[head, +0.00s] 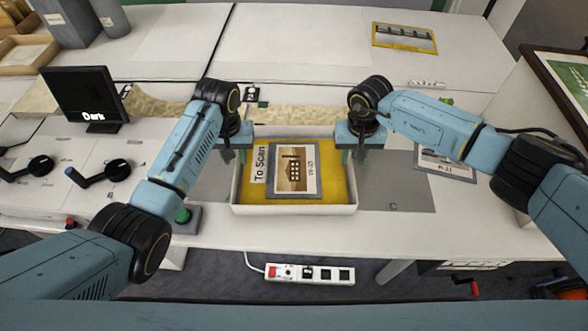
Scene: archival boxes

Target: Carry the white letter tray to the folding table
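The white letter tray (293,211) sits at the middle of the white table, near its front edge. It has a yellow bottom, a "To Scan" label (260,164) and a card with a picture of a building (293,170) inside. My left gripper (235,157) points down at the tray's left wall, towards the back. My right gripper (353,157) points down at the right wall in the same way. Each shows a gap between its fingers, and both look open. Whether the fingers touch the walls is hard to tell. I cannot identify the folding table for certain.
A dark monitor (84,96) and black-knobbed controls (117,170) stand at the left. A green button (183,215) is left of the tray. Grey mats (398,185) flank the tray. A power strip (310,274) lies below the front edge. A framed board (565,85) is at right.

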